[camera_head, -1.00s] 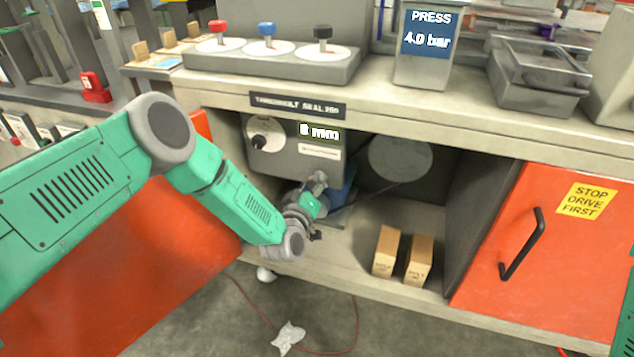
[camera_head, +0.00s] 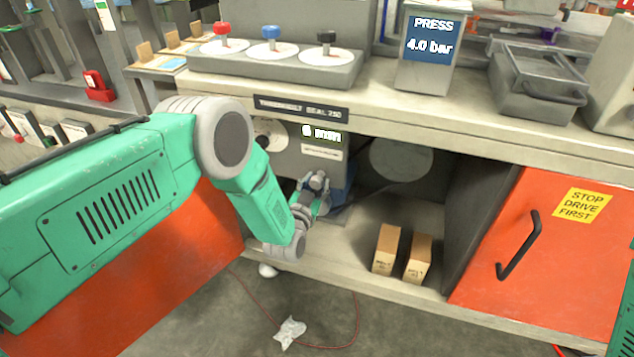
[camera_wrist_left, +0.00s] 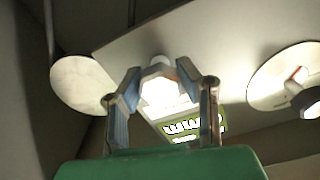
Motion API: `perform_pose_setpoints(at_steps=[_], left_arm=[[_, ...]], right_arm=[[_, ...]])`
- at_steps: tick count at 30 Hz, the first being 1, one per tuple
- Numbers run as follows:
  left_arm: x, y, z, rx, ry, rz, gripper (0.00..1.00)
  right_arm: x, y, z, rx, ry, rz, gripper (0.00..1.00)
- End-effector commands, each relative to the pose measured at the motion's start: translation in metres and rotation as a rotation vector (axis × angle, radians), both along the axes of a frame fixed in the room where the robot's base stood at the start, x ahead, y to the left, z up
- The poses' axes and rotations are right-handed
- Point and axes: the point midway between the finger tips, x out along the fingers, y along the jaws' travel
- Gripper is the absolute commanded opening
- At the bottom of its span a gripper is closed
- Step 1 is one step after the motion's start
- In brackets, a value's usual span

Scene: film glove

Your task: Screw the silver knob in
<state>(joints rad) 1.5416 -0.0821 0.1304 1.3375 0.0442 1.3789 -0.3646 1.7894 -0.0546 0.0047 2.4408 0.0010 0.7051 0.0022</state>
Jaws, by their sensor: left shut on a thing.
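The silver knob (camera_wrist_left: 158,88) sits on the front of the grey unit (camera_head: 318,158) under the bench. It shows brightly lit in the left wrist view. My left gripper (camera_wrist_left: 159,84) has its two fingers closed on the knob's sides. In the head view my left gripper (camera_head: 317,184) is at the unit's lower front and hides the knob. A lit display (camera_head: 321,134) on the unit seems to read 6 mm. A white dial (camera_head: 268,133) beside it is partly hidden by my left arm. My right gripper is not in view.
Two small cardboard boxes (camera_head: 386,249) stand on the shelf to the right of the gripper. The bench edge (camera_head: 420,134) overhangs the opening. An orange door (camera_head: 545,245) with a black handle is at the right. A round pale disc (camera_head: 400,158) is at the back.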

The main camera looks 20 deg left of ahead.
Motion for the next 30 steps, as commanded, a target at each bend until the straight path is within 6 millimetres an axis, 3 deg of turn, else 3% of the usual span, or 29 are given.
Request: perform_pose_setpoints(at_steps=[15,30], left_arm=[[-0.0004,0.0000,-0.0012,0.376,-0.011,-0.001,0.01],[-0.0018,-0.0003,-0.0039,0.468,-0.008,-0.003,0.01]], right_arm=[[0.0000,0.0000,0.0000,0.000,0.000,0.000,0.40],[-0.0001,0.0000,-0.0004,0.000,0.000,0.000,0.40]])
